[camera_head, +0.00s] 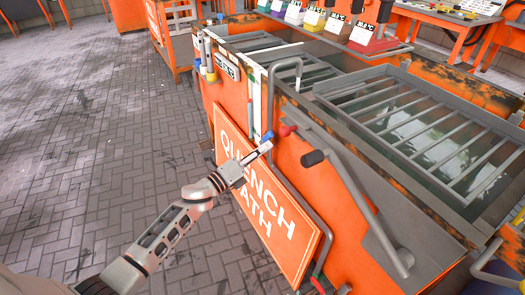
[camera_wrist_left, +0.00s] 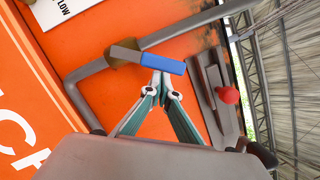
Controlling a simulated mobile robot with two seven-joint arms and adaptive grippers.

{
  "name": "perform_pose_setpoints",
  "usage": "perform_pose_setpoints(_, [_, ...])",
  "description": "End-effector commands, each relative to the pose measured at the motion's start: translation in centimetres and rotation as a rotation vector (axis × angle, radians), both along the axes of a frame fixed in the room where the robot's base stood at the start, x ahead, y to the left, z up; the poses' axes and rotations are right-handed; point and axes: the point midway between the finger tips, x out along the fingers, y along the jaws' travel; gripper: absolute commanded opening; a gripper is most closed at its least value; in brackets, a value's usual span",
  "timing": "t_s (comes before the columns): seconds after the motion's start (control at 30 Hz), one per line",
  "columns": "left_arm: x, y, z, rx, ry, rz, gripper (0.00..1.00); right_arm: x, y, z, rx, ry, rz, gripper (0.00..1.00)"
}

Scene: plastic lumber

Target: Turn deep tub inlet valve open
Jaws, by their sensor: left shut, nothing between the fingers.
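A valve with a blue lever (camera_wrist_left: 162,63) sits on a brass-coloured body (camera_wrist_left: 124,54) on a grey pipe, against the tank's orange side. In the wrist view the lever points right, roughly in line with its grey stem. In the head view the blue lever (camera_head: 267,136) shows small at the gripper's tip. My left gripper (camera_head: 263,149) is shut and empty. In the wrist view its fingertips (camera_wrist_left: 160,80) meet just at the lever's lower edge; I cannot tell whether they touch it. The right gripper is not in view.
A red knob (camera_wrist_left: 229,95) is close by, right of the valve. A dark-ended grey lever (camera_head: 345,185) projects along the tank front. An orange "Quench Bath" sign (camera_head: 262,200) hangs below. Tubs with grey gratings (camera_head: 420,125) lie behind. The paved floor (camera_head: 90,110) at left is clear.

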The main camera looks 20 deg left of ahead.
Motion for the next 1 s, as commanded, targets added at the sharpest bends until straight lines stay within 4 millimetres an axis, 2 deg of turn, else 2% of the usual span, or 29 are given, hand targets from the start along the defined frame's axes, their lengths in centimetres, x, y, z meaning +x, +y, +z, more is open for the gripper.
perform_pose_setpoints(0.03, [0.5, 0.3, 2.3, -0.03, 0.006, 0.003, 0.0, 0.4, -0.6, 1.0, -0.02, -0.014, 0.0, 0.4])
perform_pose_setpoints(0.13, [0.7, 0.6, 2.8, -0.101, 0.061, 0.002, 0.0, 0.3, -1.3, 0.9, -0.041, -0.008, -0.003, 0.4])
perform_pose_setpoints(0.5, [1.4, 1.7, 2.9, -0.297, 0.225, 0.002, 0.0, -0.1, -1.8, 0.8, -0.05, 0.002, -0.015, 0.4])
perform_pose_setpoints(1.0, [1.7, 2.2, 2.8, -0.291, 0.227, 0.002, 0.0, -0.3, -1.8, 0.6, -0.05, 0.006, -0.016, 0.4])
